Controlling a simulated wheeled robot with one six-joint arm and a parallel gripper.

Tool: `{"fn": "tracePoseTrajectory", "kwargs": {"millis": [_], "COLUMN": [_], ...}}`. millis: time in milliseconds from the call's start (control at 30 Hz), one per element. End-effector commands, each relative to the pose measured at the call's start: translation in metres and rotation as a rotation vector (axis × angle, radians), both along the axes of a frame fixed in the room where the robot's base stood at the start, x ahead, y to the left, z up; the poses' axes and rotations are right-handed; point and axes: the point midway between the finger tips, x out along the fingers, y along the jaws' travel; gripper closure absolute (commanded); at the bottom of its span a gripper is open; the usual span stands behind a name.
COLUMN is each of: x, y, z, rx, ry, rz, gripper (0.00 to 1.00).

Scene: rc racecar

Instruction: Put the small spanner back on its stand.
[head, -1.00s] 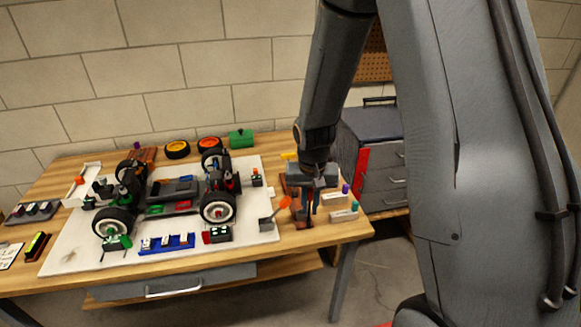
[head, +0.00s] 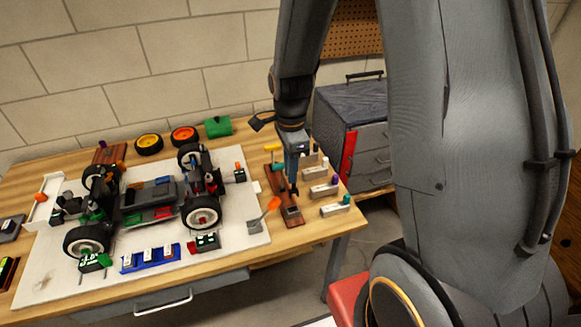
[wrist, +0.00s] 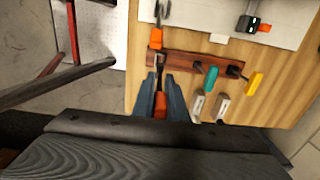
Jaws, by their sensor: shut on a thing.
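My gripper (head: 292,188) is over the reddish-brown wooden stand (head: 294,222) near the right end of the workbench. In the wrist view the two blue fingers of my gripper (wrist: 161,98) are shut on the small spanner (wrist: 160,107). An orange part of it shows between the fingers, and a dark metal end points toward the stand (wrist: 185,63). I cannot tell whether this end touches the stand. Beside it in the wrist view, a teal-handled tool (wrist: 211,76) and a yellow-handled tool (wrist: 254,82) are at the stand.
White blocks with coloured tops (head: 336,208) lie to the right. The partly built car (head: 150,205) is on a white mat (head: 50,285). A grey drawer cabinet (head: 365,140) stands behind right.

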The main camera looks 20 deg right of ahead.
Motion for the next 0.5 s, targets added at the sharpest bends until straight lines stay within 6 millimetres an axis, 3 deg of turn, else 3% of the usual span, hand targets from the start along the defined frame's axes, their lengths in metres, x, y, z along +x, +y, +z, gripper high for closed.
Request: {"fn": "tracePoseTrajectory", "kwargs": {"millis": [300, 500], "x": [0.000, 0.001], "y": [0.001, 0.000], "z": [0.001, -0.014], "rx": [-0.002, -0.002], "ry": [0.001, 0.000], "rz": [0.001, -0.001], "gripper": [1.00, 1.00]}}
